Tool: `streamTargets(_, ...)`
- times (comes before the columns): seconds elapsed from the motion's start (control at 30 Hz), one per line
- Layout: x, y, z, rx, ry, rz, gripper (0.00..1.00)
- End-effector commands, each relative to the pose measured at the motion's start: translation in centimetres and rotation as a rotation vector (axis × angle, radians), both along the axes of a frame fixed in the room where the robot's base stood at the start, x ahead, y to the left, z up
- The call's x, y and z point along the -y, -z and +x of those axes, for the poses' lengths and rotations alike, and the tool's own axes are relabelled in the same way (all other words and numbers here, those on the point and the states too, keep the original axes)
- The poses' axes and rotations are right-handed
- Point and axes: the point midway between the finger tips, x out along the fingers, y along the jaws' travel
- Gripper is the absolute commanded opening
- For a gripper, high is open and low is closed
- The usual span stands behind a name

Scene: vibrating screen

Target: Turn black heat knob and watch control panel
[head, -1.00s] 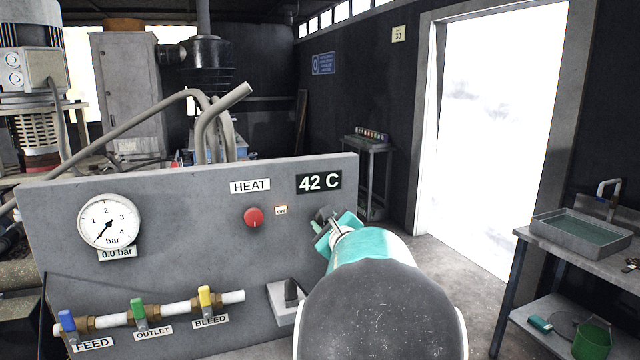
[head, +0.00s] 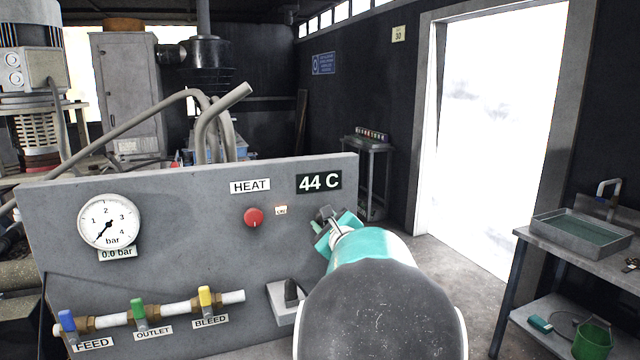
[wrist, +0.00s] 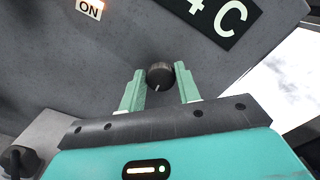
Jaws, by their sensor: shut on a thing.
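The black heat knob (wrist: 160,75) sits between the two green fingers of my gripper (wrist: 160,84) in the wrist view. The fingers are shut on its sides, and a pale mark on its face points down toward my gripper. In the head view my gripper (head: 326,226) is at the right part of the grey control panel (head: 190,265), and my arm partly hides that area. The display (head: 319,182) on the panel reads 44 C. A small ON sign (head: 281,210) glows below it to the left, and also shows in the wrist view (wrist: 90,9).
A pressure gauge (head: 109,222) reads about 0.0 bar. Blue, green and yellow valve handles line a pipe (head: 175,311) below. A black switch (head: 291,293) is on the lower right panel. A bench (head: 570,252) stands right.

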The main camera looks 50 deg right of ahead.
Motion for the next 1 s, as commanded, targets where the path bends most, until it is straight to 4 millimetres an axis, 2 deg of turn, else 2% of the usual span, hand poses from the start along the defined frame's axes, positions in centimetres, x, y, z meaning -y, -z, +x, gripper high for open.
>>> streamTargets(0.87, 0.00, 0.01, 0.00, 0.000, 0.000, 0.000, 0.14)
streamTargets(0.9, 0.00, 0.01, 0.00, 0.000, 0.000, 0.000, 0.37)
streamTargets(0.93, 0.00, 0.01, 0.00, 0.000, 0.000, 0.000, 0.40)
streamTargets(1.0, 0.00, 0.01, 0.00, 0.000, 0.000, 0.000, 0.40)
